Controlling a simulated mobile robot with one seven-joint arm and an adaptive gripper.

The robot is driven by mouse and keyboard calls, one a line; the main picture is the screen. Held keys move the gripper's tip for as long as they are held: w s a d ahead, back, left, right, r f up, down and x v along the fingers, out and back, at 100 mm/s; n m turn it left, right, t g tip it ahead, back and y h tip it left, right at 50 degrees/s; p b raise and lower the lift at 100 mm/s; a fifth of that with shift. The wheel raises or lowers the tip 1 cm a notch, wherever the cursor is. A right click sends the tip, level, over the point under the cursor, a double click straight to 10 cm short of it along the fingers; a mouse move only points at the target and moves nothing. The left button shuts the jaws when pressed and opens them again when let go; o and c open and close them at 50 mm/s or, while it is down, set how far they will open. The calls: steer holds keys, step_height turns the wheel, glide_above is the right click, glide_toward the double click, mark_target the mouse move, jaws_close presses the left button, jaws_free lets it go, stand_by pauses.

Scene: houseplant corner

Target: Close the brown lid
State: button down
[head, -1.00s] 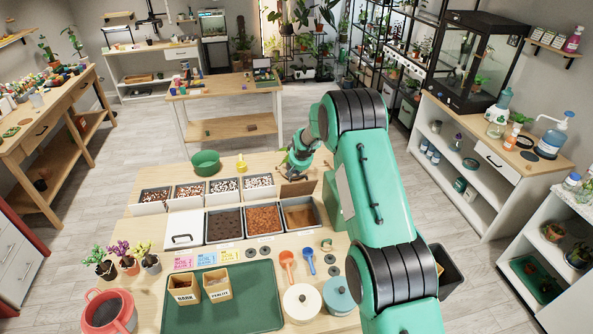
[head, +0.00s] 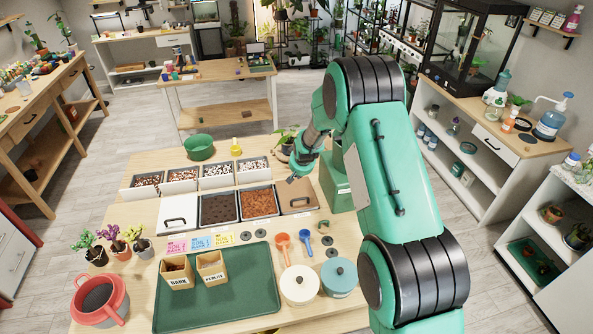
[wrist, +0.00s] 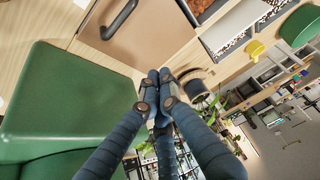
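The brown lid (head: 297,198) lies flat over the rightmost bin of the middle row, and its dark handle shows on top. In the wrist view the lid (wrist: 150,45) fills the upper middle, with the handle toward the top. The inside of its bin is hidden. My gripper (head: 292,179) is just behind the lid in the head view. In the wrist view my gripper (wrist: 159,83) has its fingertips together with nothing between them. It appears apart from the handle; I cannot tell whether it touches the lid's edge.
A dark soil bin (head: 219,208) and an orange-brown bin (head: 260,203) stand open beside the lid. A white lid (head: 178,216) is at the left. A potted plant (head: 287,140) stands behind my gripper. A green tray (head: 215,300) lies in front.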

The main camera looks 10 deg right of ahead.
mark_target(300, 199)
steer(key=shift+t, duration=0.8)
steer(key=s+f+b, duration=0.2)
steer(key=b, duration=0.1)
steer(key=s+f+b, duration=0.2)
steer(key=f+b, duration=0.1)
steer(key=b, duration=0.1)
steer(key=f+b, duration=0.1)
steer(key=b, duration=0.2)
steer(key=s+f+t+b, duration=0.1)
steer(key=b, duration=0.2)
steer(key=shift+f+b, duration=0.15)
steer(key=shift+b, duration=0.15)
steer(key=shift+s+f+t+b, duration=0.35)
steer(key=shift+f+b, duration=0.25)
steer(key=shift+b, duration=0.3)
steer(key=shift+s+f+b, duration=0.3)
steer(key=shift+s+f, duration=0.05)
steer(key=shift+f, duration=0.25)
steer(key=shift+s+f, duration=0.15)
steer(key=shift+f, duration=0.1)
